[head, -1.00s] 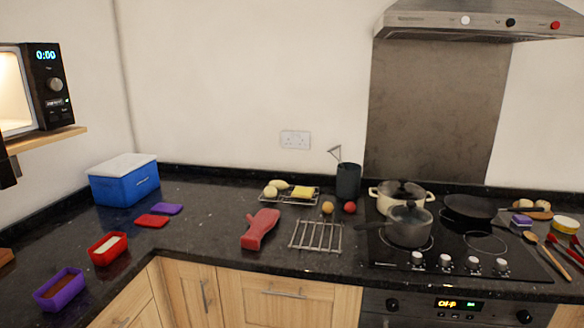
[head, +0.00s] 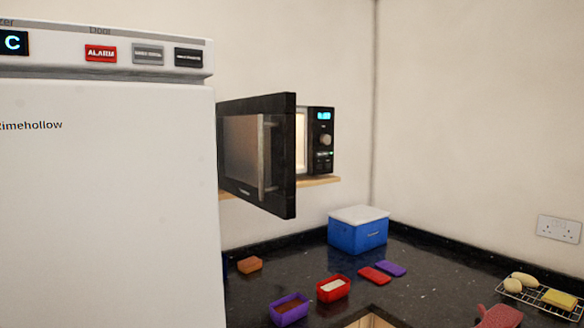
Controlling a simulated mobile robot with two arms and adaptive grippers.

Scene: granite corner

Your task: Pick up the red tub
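The red tub (head: 333,288) stands open on the black counter, with something white inside. A flat red lid (head: 375,276) lies on the counter to its right, apart from it. Neither of my grippers shows in the head view, and nothing is touching the tub.
A purple tub (head: 289,309) with brown contents stands just left of the red tub. A purple lid (head: 390,268) and a blue cool box (head: 358,232) are behind. The microwave (head: 319,140) has its door (head: 257,155) swung open above the counter. A white freezer (head: 105,200) fills the left.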

